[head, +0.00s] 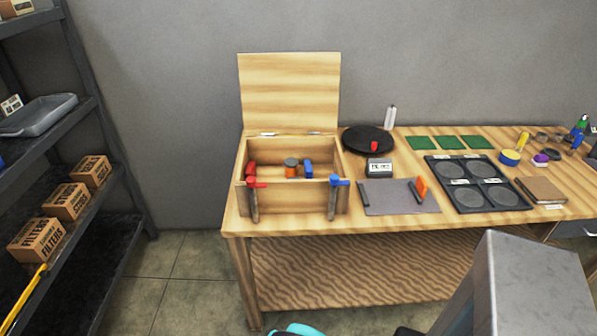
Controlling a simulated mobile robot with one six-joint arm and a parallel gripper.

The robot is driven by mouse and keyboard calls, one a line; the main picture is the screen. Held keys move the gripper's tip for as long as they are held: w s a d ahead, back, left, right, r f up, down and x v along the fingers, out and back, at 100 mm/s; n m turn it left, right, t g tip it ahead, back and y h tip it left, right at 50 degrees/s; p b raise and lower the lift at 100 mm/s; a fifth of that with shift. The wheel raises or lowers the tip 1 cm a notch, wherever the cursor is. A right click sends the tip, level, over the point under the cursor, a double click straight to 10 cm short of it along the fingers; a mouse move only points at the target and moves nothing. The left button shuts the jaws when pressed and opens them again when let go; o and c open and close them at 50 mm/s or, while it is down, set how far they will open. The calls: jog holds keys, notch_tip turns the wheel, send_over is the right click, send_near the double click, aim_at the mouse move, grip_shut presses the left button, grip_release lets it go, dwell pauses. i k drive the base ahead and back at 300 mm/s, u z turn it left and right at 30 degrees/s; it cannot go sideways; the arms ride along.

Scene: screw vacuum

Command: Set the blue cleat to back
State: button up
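The blue cleat (339,181) sits at the front right of an open wooden box (290,206) on the workbench. Its blue arm appears to lie sideways, reaching to the right, above a grey-brown upright strip on the box front. A similar red cleat (256,184) sits at the front left, also with its arm pointing right. The box lid (290,92) stands up at the back. My gripper is not visible in the head view, so its state and distance from the cleat do not show.
Inside the box are an orange cylinder (291,168), a blue block (308,169) and a red piece (251,169). Right of the box are a black disc (360,137), a grey mat (390,203) and a black tray (437,178). A shelf (75,160) stands left; floor between is clear.

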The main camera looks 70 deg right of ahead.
aim_at(308, 169)
jog(key=u, duration=0.1)
jog(key=k, duration=0.5)
jog(key=z, duration=1.05)
jog(key=i, duration=0.55)
jog(key=u, duration=0.4)
